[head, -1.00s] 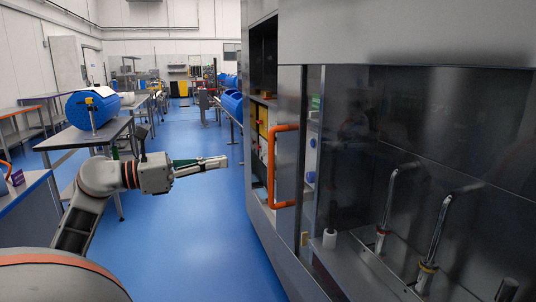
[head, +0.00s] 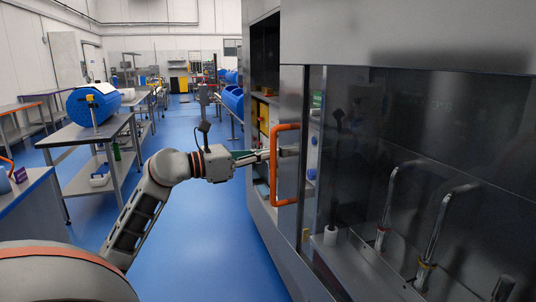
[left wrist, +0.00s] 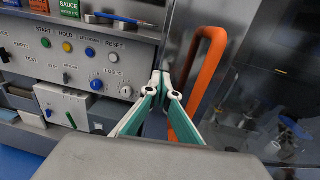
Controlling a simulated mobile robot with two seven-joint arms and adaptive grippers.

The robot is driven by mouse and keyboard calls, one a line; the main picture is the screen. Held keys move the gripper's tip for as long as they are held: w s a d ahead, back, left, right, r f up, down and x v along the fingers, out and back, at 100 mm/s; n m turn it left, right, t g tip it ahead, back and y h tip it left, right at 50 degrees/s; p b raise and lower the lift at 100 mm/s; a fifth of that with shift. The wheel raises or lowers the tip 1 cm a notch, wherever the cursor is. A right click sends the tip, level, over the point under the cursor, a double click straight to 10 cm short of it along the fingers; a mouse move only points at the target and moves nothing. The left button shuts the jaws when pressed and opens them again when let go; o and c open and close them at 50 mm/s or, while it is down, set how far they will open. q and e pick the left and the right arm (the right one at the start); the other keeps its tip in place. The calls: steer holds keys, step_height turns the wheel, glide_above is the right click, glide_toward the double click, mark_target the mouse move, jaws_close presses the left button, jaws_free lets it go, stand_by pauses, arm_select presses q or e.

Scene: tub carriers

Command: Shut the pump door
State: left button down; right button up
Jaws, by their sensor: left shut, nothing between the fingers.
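The steel door panel (head: 290,90) with an upright orange handle (head: 274,175) stands at the right of the open front of a machine in the head view. I take it to be the pump door; how far it stands open is hard to tell. My left gripper (head: 266,155) is shut and empty, its fingers level with the middle of the handle. In the left wrist view the closed fingertips (left wrist: 160,82) are close to the steel panel, left of the orange handle (left wrist: 207,65). Contact cannot be told. My right gripper is out of view.
A control panel (left wrist: 75,50) with knobs and buttons is left of the fingers in the left wrist view. Bent steel pipes (head: 440,235) stand in a bay at right. A table (head: 85,134) with a blue drum (head: 93,106) is at left. The blue floor between is clear.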

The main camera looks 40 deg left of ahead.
arm_select(q)
steer(key=w+d+m+h+b, duration=0.1)
steer(key=w+d, duration=0.2)
steer(key=w, duration=0.5)
steer(key=shift+r+g+h, duration=0.3)
steer(key=shift+r+h, duration=0.05)
steer(key=shift+h, duration=0.05)
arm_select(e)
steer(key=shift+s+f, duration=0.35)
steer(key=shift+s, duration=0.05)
arm_select(q)
steer(key=shift+w, duration=0.15)
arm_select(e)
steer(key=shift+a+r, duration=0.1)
